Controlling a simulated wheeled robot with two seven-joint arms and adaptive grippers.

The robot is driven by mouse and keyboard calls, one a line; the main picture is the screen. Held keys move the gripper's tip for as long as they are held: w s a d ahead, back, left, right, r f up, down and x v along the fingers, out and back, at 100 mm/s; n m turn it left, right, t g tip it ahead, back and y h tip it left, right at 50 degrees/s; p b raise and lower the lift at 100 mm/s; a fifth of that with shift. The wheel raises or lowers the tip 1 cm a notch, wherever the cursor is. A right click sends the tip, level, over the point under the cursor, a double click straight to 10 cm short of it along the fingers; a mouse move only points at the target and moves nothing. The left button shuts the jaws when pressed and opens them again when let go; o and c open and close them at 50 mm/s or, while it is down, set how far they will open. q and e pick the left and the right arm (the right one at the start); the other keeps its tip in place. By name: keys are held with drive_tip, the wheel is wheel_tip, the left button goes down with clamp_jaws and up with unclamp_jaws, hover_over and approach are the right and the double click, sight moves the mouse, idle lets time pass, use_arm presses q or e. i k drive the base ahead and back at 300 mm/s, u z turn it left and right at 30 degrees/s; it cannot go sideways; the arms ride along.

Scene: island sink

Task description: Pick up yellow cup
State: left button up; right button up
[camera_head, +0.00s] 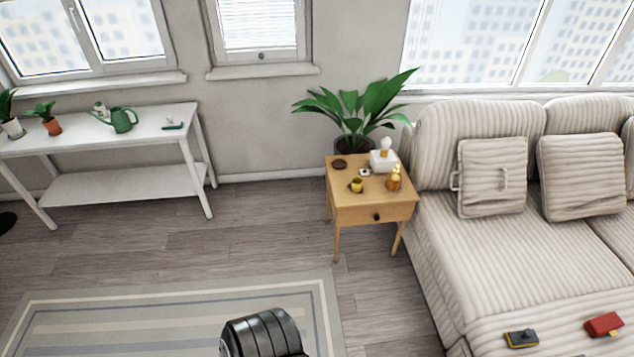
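The small yellow cup (356,185) stands on top of a wooden side table (375,208), near the table's front left. A black ribbed part of my own body shows at the bottom middle of the view, well in front of the table and apart from it. Neither of my grippers shows in this view.
On the side table are a tissue box (383,163), an amber bottle (394,180) and a dark round item (340,164). A potted plant (354,147) stands behind. A beige sofa (440,260) flanks the right. A white shelf table (110,185) stands left.

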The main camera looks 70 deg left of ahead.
sight(357, 182)
drive_tip(key=u, duration=1.8)
drive_tip(key=i, duration=1.85)
drive_tip(key=u, duration=0.65)
